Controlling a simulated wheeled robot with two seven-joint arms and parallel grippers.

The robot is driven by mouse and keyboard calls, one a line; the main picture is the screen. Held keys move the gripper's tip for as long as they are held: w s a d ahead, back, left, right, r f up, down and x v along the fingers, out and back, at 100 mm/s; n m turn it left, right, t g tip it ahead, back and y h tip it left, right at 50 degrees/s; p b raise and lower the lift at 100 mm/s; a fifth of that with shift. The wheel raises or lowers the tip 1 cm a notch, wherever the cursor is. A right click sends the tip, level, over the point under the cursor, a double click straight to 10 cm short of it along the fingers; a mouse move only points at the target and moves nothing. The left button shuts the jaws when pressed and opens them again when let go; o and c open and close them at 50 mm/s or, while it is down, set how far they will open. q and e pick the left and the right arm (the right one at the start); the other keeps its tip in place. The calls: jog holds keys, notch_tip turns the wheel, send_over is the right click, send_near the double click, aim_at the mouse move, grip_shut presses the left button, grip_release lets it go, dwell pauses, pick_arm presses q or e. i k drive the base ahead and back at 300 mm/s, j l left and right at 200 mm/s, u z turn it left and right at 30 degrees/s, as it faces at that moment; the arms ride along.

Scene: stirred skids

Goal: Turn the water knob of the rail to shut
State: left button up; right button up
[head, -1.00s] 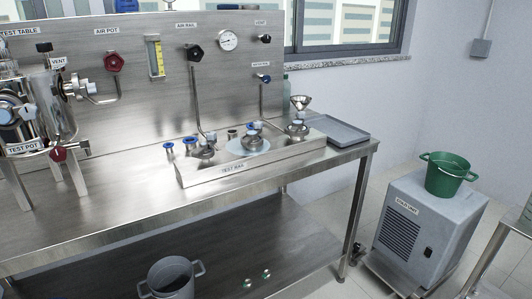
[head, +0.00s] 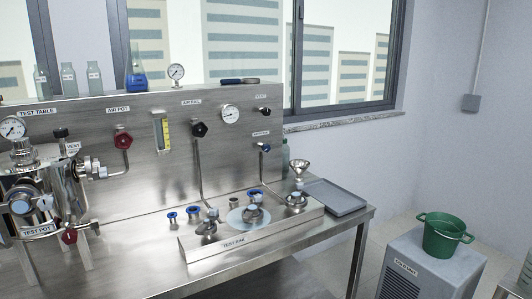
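A small blue knob (head: 265,147) sits on the right part of the upright steel panel (head: 100,110). The label above it is too small to read surely; a thin pipe runs down from the knob toward the rail. A black knob (head: 199,129) under the AIR RAIL label is left of it, and a small black knob (head: 265,111) is above it. The test rail (head: 235,247) is a long steel tray on the table below, with several fittings in it. Neither of my grippers shows in the head view.
The test pot (head: 45,205) stands at the table's left, with a red knob (head: 123,142) on the panel above. A grey tray (head: 338,197) and a funnel (head: 299,168) are at the right end. A green bucket (head: 444,238) sits on the cold unit (head: 425,268).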

aim_at(266, 148)
jog(key=i+l, duration=0.15)
jog(key=l, duration=0.25)
jog(key=i+l, duration=0.15)
jog(key=l, duration=0.25)
jog(key=i+l, duration=0.2)
jog(key=l, duration=0.2)
jog(key=i+l, duration=0.15)
jog(key=l, duration=0.25)
jog(key=i+l, duration=0.15)
jog(key=l, duration=0.25)
jog(key=i+l, duration=0.15)
jog(key=l, duration=0.25)
jog(key=i+l, duration=0.2)
jog(key=l, duration=0.15)
jog(key=l+z, duration=0.05)
